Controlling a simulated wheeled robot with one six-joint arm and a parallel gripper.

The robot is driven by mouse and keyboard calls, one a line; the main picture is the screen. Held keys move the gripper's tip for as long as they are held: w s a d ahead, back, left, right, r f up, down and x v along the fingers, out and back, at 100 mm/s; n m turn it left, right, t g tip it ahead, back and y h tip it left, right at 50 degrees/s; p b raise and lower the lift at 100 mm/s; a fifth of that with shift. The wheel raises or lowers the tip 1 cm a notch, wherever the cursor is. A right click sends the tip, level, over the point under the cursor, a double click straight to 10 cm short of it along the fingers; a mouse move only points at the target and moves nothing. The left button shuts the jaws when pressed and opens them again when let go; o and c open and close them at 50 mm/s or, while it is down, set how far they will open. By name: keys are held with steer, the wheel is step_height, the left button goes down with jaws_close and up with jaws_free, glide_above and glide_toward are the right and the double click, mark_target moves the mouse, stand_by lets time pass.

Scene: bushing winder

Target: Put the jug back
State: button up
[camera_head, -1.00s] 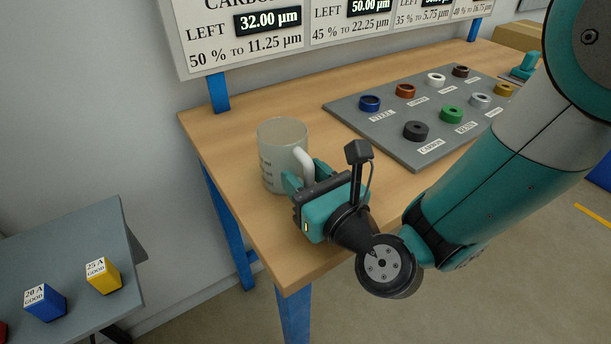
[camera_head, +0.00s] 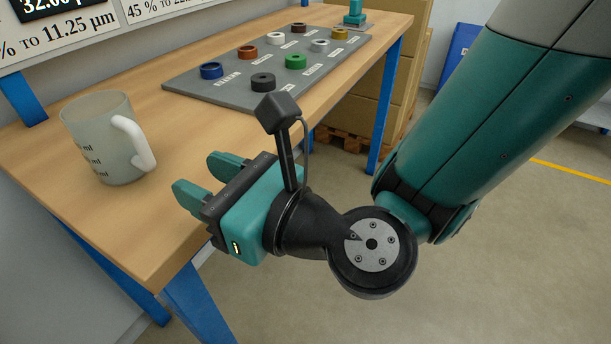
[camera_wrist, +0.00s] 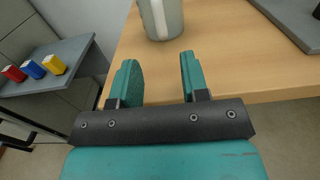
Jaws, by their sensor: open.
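The jug (camera_head: 98,140) is a translucent grey measuring jug with a white handle and ml markings. It stands upright on the left part of the wooden table (camera_head: 172,210). In the wrist view the jug (camera_wrist: 172,20) shows at the top, beyond the fingertips, with its handle facing my gripper. My gripper (camera_head: 201,172) is open and empty, near the table's front edge, to the right of the jug and clear of it.
A grey board (camera_head: 225,95) with several coloured rings and labels lies farther back on the table. A grey side table (camera_wrist: 45,75) carries red, blue and yellow blocks. Cardboard boxes (camera_head: 368,125) stand on a pallet behind. Bare table lies around the jug.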

steer(key=s+d+n+g+h, duration=0.1)
steer(key=d+n+g+h, duration=0.5)
steer(key=d+n, duration=1.2)
steer(key=n+h, duration=0.2)
steer(key=n, duration=0.5)
steer(key=shift+d+f+n+g, duration=0.2)
steer(key=shift+n+g, duration=0.1)
steer(key=shift+n, duration=0.1)
steer(key=shift+o, duration=0.4)
steer(key=s+d+n+h, duration=0.2)
steer(key=d+n+h, duration=0.1)
steer(key=d, duration=0.5)
steer(key=shift+s+n+g+h, duration=0.15)
steer(key=shift+n+g+h, duration=0.25)
steer(key=shift+s+d+f, duration=0.1)
steer(key=shift+s+d, duration=0.1)
steer(key=shift+d, duration=0.3)
steer(key=shift+a+n, duration=0.1)
steer(key=shift+n, duration=0.2)
